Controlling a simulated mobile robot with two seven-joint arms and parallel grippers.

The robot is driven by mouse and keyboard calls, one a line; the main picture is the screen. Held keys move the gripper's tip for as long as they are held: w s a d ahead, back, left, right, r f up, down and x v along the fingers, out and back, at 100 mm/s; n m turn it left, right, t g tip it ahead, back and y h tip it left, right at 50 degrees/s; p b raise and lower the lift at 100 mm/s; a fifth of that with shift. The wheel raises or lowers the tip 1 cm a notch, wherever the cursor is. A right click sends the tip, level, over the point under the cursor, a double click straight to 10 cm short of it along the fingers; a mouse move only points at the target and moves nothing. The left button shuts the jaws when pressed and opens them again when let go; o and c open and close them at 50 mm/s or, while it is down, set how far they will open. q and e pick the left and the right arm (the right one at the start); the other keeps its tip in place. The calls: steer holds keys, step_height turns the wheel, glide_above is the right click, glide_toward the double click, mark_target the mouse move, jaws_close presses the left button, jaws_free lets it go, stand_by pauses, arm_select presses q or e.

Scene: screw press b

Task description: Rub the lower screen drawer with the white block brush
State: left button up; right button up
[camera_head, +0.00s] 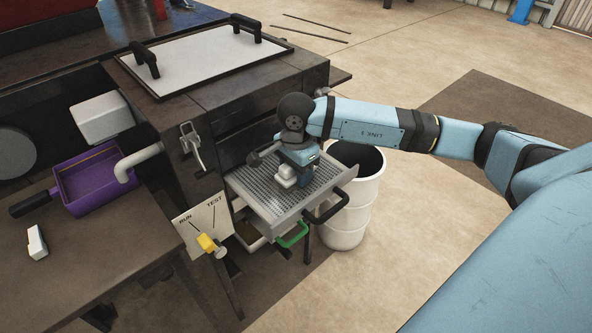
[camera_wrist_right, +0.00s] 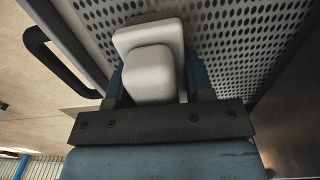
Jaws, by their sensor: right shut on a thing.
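My right gripper (camera_head: 297,168) is shut on the white block brush (camera_head: 286,177), over the middle of a pulled-out drawer with a perforated metal screen (camera_head: 262,187) and a black handle (camera_head: 328,207). In the right wrist view, the brush (camera_wrist_right: 151,68) sits between the dark blue fingers, with the perforated screen (camera_wrist_right: 235,40) beneath it. The brush looks at or very close to the screen; its underside is hidden, so I cannot tell if it touches. Below this drawer, another part with a green handle (camera_head: 293,236) shows. My left gripper is out of view.
A white drum (camera_head: 346,225) stands close right of the drawer. A RUN/TEST plate (camera_head: 203,226) with a yellow-knobbed lever is at its left. A purple pan (camera_head: 88,180) and a small white block (camera_head: 37,243) are on the left bench. Open floor lies at right.

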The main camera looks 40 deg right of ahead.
mark_target(281, 179)
steer(key=shift+a, duration=0.1)
steer(key=shift+s+a+f+b, duration=0.1)
steer(key=shift+s+a+b, duration=0.1)
steer(key=shift+a, duration=0.9)
steer(key=shift+s+a+f+b, duration=0.1)
steer(key=shift+a+b, duration=0.05)
steer(key=shift+a, duration=0.9)
steer(key=shift+w+r+p, duration=0.1)
steer(key=shift+r+p, duration=0.2)
steer(key=shift+r, duration=0.5)
steer(key=shift+w+d+p, duration=0.15)
steer(key=shift+d+p, duration=0.65)
steer(key=shift+d, duration=1.55)
